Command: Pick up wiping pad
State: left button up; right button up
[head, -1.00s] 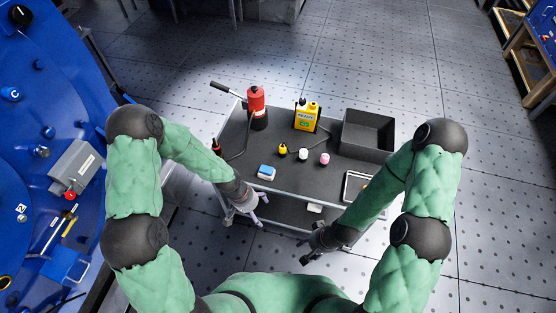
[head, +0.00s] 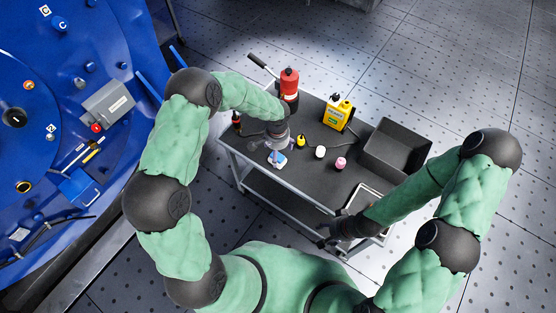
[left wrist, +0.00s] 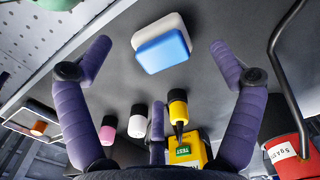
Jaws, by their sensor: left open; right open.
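The wiping pad, a small block with a blue layer and a white layer, lies on the dark cart top. It shows under my left gripper in the head view (head: 279,163) and near the top centre of the left wrist view (left wrist: 163,50). My left gripper (head: 277,153) is open above the pad. In the left wrist view its purple fingers (left wrist: 160,55) stand wide apart on either side of the pad, apart from it. My right gripper (head: 324,238) is at the cart's near right edge, empty; its fingers are small and dark here.
On the cart (head: 310,185) stand a red bottle (head: 289,84), a yellow container (head: 338,112), a dark bin (head: 396,150) and small yellow, white and pink bottles (head: 340,163). A black-and-red bottle (head: 237,121) stands left of my left gripper. A blue machine (head: 75,100) fills the left.

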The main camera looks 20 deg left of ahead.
pick_arm(q)
jog(key=shift+w+f+b, duration=0.15)
jog(key=shift+f+b, duration=1.2)
jog(key=shift+f, duration=1.45)
jog(key=shift+r, duration=0.1)
jog(key=c, duration=1.4)
